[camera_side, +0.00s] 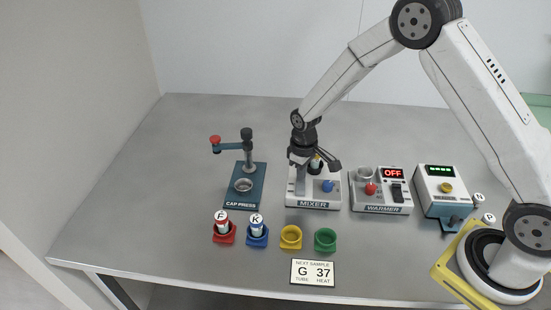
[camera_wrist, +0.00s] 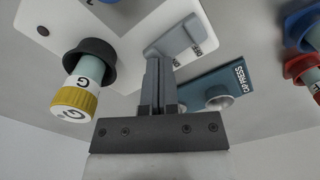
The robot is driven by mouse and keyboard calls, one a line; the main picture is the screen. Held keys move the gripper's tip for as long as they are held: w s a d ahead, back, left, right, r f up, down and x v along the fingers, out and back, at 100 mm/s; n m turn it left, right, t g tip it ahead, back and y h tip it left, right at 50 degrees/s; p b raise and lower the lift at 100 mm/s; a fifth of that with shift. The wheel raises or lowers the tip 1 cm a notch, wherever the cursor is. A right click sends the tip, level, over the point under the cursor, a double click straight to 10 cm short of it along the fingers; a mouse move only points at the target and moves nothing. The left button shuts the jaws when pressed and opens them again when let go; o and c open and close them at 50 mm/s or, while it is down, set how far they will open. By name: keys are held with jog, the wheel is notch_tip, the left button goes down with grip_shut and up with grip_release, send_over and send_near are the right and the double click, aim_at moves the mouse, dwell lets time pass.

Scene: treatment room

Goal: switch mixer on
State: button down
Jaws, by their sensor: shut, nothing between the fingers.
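The white mixer (camera_side: 316,204) stands mid-table with a blue knob (camera_side: 327,186) on its right. In the wrist view the mixer's plate (camera_wrist: 118,52) fills the upper left. A tube marked G with a yellow cap (camera_wrist: 74,102) stands in its black holder (camera_wrist: 91,56). A grey lever (camera_wrist: 176,42) lies on the mixer's side nearer the cap press. My gripper (camera_wrist: 157,62) is shut and empty, with its fingertips right at this lever; I cannot tell whether they touch. In the side view the gripper hides part of the mixer.
The cap press (camera_side: 245,190) is left of the mixer; the warmer (camera_side: 380,205), reading OFF, is right. In front are red (camera_side: 223,236) and blue (camera_side: 257,239) holders with tubes, and empty yellow (camera_side: 290,241) and green (camera_side: 325,243) ones. A sign (camera_side: 312,281) reads G, 37.

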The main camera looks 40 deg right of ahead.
aim_at(303, 183)
jog(key=shift+f, duration=0.4)
dwell(0.3)
jog(key=shift+r, duration=3.5)
jog(key=shift+s+r, duration=0.1)
jog(key=s+r+m+t, duration=0.1)
jog(key=s+r, duration=0.2)
jog(key=s, duration=0.6)
jog(key=s+d+r+m+t, duration=0.1)
jog(key=s+r+m, duration=0.1)
jog(key=s, duration=0.7)
jog(key=shift+d+r+t, duration=0.15)
jog(key=shift+r+t, duration=0.15)
jog(key=shift+r, duration=0.4)
